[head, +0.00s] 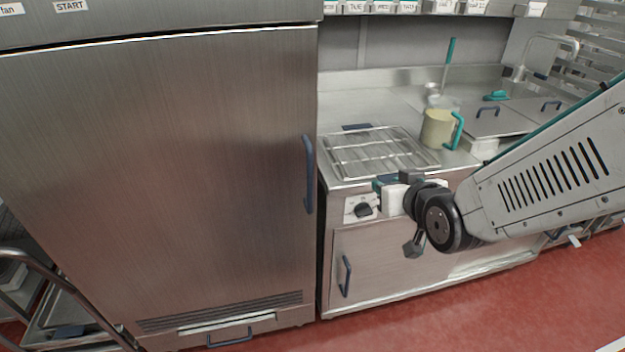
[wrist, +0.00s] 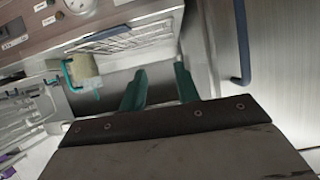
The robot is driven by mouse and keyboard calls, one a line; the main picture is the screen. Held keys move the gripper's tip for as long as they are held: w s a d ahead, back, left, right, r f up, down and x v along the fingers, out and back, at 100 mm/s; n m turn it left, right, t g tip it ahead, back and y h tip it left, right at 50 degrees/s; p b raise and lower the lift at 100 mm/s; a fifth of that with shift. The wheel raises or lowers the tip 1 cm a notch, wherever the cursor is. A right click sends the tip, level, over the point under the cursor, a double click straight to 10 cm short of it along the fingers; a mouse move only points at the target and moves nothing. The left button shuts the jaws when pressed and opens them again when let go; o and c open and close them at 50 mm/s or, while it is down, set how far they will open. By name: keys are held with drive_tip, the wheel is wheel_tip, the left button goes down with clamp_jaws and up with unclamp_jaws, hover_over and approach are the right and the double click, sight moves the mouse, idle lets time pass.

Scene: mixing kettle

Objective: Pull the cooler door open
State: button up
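The cooler door (head: 170,170) is a tall brushed-steel panel at the left of the head view, and it looks closed. Its dark blue vertical handle (head: 308,175) is near the door's right edge. In the wrist view the handle (wrist: 241,45) shows at the upper right, on the steel door (wrist: 275,60). My gripper (head: 380,184) is to the right of the handle, in front of the counter unit, and does not touch the handle. In the wrist view its two teal fingers (wrist: 160,86) are apart with nothing between them.
A steel counter (head: 385,100) stands right of the cooler, with a wire rack (head: 375,150), a control knob (head: 363,210) and a cream jug (head: 437,128) with a teal handle. A cart (head: 50,310) stands at lower left. Red floor (head: 440,315) in front is clear.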

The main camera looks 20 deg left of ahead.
sight(311, 182)
drive_tip(key=s+a+f+n+t+y, duration=0.1)
drive_tip(key=s+a+f+y, duration=0.15)
drive_tip(key=a, duration=0.35)
drive_tip(key=s+a+f+n+t+y, duration=0.1)
drive_tip(key=s+a+n+y, duration=0.15)
drive_tip(key=a, duration=0.35)
drive_tip(key=shift+m+y, duration=0.3)
drive_tip(key=shift+m, duration=0.15)
drive_tip(key=x, duration=0.7)
drive_tip(key=shift+w+a+r, duration=0.1)
drive_tip(key=shift+w+r, duration=0.1)
drive_tip(key=shift+w, duration=0.15)
clamp_jaws()
